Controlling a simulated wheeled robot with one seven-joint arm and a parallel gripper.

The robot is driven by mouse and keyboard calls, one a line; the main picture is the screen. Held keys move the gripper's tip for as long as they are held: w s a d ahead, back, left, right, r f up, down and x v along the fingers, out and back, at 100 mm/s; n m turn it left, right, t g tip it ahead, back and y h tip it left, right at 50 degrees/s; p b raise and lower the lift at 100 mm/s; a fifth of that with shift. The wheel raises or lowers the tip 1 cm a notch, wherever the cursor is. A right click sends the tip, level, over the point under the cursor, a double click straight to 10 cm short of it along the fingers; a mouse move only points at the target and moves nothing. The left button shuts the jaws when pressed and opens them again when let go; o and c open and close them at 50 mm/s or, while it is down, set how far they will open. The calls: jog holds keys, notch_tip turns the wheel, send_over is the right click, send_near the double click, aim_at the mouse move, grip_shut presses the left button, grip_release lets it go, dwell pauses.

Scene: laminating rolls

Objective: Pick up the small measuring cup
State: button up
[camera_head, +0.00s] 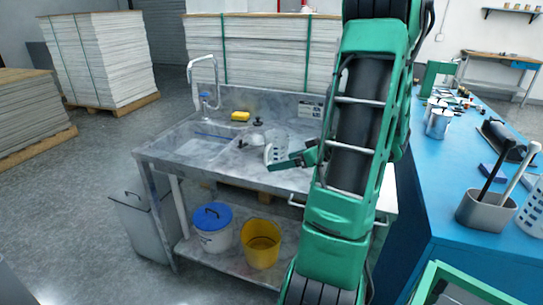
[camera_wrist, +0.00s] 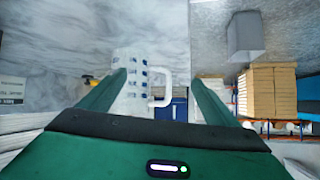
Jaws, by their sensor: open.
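A white measuring cup (camera_head: 276,147) with rows of marks stands on the grey sink counter (camera_head: 222,168), right of the basin. In the wrist view the cup (camera_wrist: 131,83) is pale with blue marks, and its white handle (camera_wrist: 166,88) sticks out to the right. My gripper (camera_head: 276,161) is open, low over the counter at the cup's near side. In the wrist view my gripper (camera_wrist: 158,78) has the cup and handle framed between its fingers. I cannot tell whether a finger touches the cup. The left finger covers part of the cup.
Dark-handled items (camera_head: 256,139) sit just left of the cup. A blue table (camera_head: 428,180) with a metal pot (camera_head: 438,124) and a utensil holder (camera_head: 480,211) stands at the right.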

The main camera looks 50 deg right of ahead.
aim_at(277, 153)
jog(key=d, duration=0.1)
jog(key=s+d+t+h, duration=0.1)
jog(key=d, duration=0.1)
jog(key=d+r+t, duration=0.1)
jog(key=d, duration=0.1)
jog(key=shift+s+r, duration=0.1)
jog(key=shift+s, duration=0.05)
jog(key=shift+w+d+h, duration=0.1)
jog(key=shift+w+h, duration=0.15)
jog(key=shift+h, duration=0.05)
jog(key=x, duration=1)
jog(key=shift+w, duration=0.1)
jog(key=shift+c, duration=0.4)
jog(key=c, duration=1.1)
